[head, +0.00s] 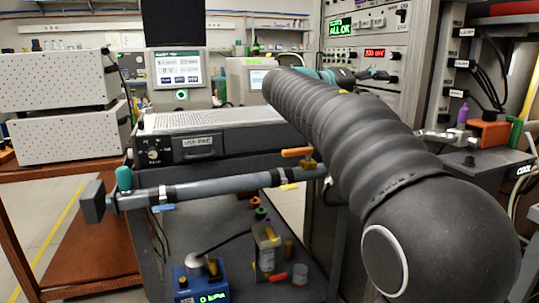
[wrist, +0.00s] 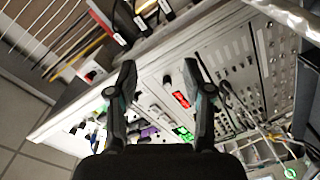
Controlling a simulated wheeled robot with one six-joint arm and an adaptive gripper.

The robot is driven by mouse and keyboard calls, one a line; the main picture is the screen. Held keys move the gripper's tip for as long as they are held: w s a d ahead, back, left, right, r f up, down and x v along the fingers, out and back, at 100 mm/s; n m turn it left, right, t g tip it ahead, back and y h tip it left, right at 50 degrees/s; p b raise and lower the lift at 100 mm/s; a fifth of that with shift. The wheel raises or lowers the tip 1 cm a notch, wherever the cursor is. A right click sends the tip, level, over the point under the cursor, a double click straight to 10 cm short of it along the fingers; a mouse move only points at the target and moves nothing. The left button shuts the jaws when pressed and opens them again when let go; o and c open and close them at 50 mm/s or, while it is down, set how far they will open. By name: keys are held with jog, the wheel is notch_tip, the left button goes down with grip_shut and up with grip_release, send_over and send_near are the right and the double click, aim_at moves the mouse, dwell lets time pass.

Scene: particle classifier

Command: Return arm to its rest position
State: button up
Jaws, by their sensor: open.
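My arm, in a black ribbed sleeve (head: 335,140), reaches from the lower right of the head view up and away toward the instrument rack (head: 365,45). My gripper (wrist: 160,72) shows in the wrist view with its two dark fingers spread apart and nothing between them. In the head view the gripper (head: 352,77) is partly hidden behind the sleeve, in front of the rack. The rack panel also fills the middle of the wrist view (wrist: 225,65), beyond the fingers. I cannot tell the exact gap between fingertips and panel.
A horizontal grey pipe (head: 225,187) with an orange-handled valve crosses below my arm. A dark cart (head: 330,285) holds a blue device (head: 200,283). White perforated boxes (head: 60,80) stand at left, a side shelf (head: 475,160) at right. Floor shows at far left.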

jog(key=s+d+f+n+y, duration=0.3)
jog(key=s+f+y, duration=0.5)
jog(key=s+f, duration=0.8)
jog(key=s+a+f+y, duration=0.4)
jog(key=s+f, duration=0.4)
jog(key=f, duration=0.2)
jog(key=s+a+f+y, duration=0.4)
jog(key=s+a+f, duration=0.2)
jog(key=s+f, duration=0.2)
jog(key=shift+s+a+f+m+y, duration=0.15)
jog(key=shift+s+f+m+y, duration=0.2)
jog(key=shift+f, duration=0.6)
jog(key=shift+c, duration=0.9)
